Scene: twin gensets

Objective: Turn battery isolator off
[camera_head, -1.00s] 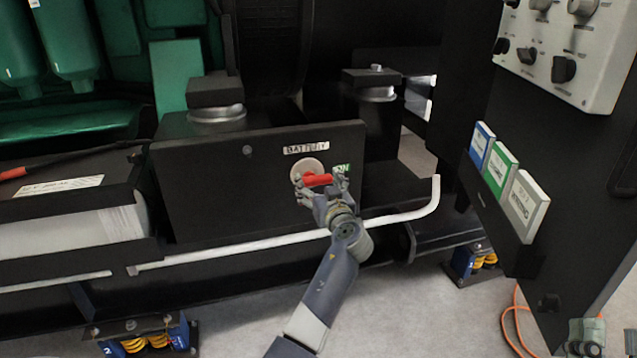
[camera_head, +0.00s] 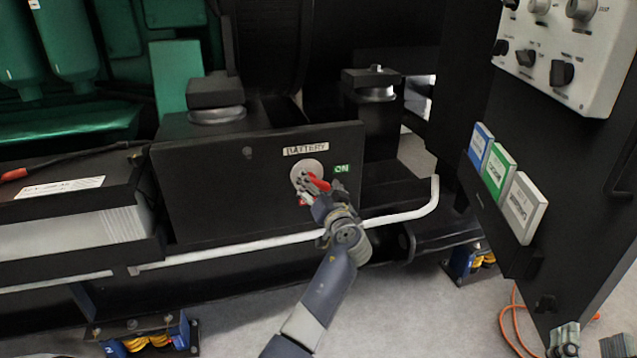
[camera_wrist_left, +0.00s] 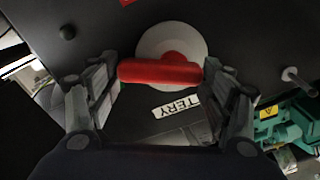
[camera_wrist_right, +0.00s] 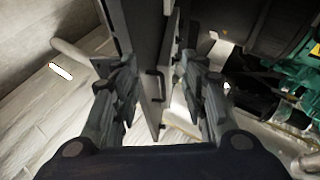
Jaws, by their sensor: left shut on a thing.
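The battery isolator has a red handle (camera_head: 319,182) on a round grey plate (camera_head: 304,170), set in a black panel under a "BATTERY" label (camera_head: 306,149). A green "ON" label (camera_head: 342,168) is right of the plate; a small red mark (camera_head: 303,202) is below it, partly hidden. The handle slants down to the right. My left gripper (camera_head: 315,192) is shut on the handle. In the left wrist view the red handle (camera_wrist_left: 160,71) spans between both fingers. My right gripper (camera_wrist_right: 158,85) is open and empty; it shows at the bottom right of the head view (camera_head: 563,338).
A pale rail (camera_head: 240,251) runs below the panel. A black cabinet with a white control panel (camera_head: 560,55) and several coloured cards (camera_head: 497,168) stands at the right. An orange cable (camera_head: 505,315) lies on the floor.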

